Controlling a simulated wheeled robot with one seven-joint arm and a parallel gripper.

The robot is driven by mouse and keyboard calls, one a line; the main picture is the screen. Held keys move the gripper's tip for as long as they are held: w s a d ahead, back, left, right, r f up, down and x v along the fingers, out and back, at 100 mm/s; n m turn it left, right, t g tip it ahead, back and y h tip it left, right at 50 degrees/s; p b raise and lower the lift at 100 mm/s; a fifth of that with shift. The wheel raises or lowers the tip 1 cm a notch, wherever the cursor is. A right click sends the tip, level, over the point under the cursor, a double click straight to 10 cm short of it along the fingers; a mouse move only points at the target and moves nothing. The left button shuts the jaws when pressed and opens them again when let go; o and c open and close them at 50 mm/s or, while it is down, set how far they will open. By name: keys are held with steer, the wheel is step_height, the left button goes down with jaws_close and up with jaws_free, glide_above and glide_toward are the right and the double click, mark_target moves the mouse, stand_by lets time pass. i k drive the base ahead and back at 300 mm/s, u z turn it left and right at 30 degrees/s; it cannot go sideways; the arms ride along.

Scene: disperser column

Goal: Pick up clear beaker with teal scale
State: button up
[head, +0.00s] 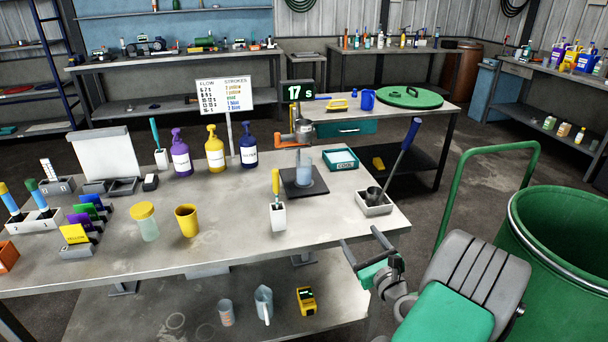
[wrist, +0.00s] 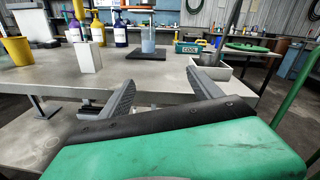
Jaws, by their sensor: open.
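A clear, bluish beaker (head: 304,168) stands upright on the dark base plate of the disperser stand, under its head. It also shows in the wrist view (wrist: 148,42), beyond my fingers. A second clear beaker (head: 226,312) stands on the lower shelf beside a clear jug (head: 264,303). The scale colours are too small to tell. My gripper (head: 360,238) is open and empty, off the front right of the bench. In the wrist view my gripper (wrist: 160,78) points toward the bench edge, with a gap between its fingers.
The bench (head: 330,225) has a clear front right area. A white holder (head: 278,216) with a yellow-handled tool stands before the disperser. A green bin (head: 560,260) stands right.

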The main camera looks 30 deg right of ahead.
mark_target(304, 170)
steer(key=i, duration=1)
